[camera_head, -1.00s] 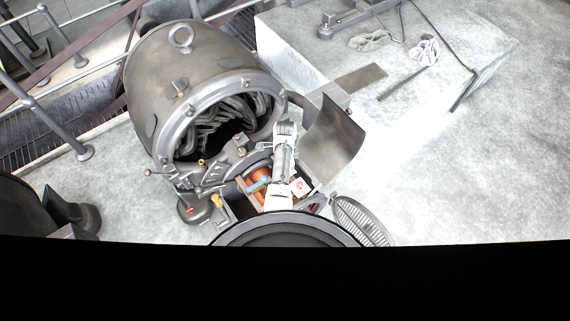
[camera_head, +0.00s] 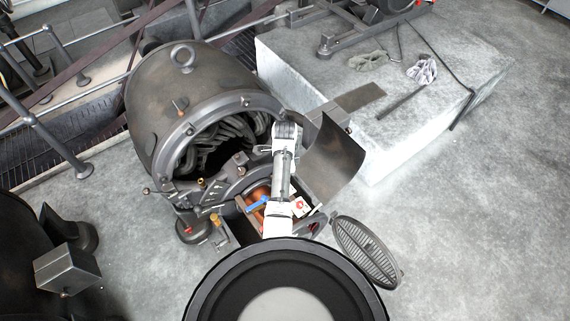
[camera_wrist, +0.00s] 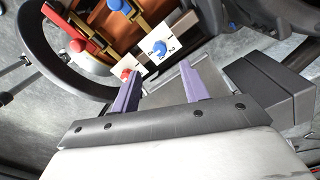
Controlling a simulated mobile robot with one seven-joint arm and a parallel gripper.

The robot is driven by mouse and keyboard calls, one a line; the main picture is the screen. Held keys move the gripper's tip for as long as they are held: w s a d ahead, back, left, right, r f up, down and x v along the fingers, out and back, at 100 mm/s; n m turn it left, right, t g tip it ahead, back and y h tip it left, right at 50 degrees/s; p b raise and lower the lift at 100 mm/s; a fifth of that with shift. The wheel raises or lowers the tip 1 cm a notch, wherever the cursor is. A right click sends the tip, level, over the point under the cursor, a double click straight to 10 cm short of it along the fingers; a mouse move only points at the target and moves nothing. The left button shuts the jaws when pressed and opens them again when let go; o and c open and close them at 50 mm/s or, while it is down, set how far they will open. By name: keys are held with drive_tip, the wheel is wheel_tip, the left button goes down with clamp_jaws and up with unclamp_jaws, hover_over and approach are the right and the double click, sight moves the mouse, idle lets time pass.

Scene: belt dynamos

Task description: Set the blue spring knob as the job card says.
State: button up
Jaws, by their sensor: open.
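In the wrist view a blue knob (camera_wrist: 159,47) sits on a white plate (camera_wrist: 150,62) with small dark marks around it, too small to read surely. A red knob (camera_wrist: 125,74) is at the plate's near left corner. In the head view a white plate with a red spot (camera_head: 301,208) shows beside my arm; my fingertips are hidden there. I cannot make out a job card.
The dynamo housing (camera_head: 190,110) rises behind the open bay. A curved cover plate (camera_head: 331,162) stands right of my arm. A round grille (camera_head: 367,250) stands at the lower right. A red lever (camera_wrist: 85,32) and dark ring (camera_wrist: 50,70) are left of the plate.

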wheel_tip(320, 180, up, 5)
idle(0.3)
idle(0.4)
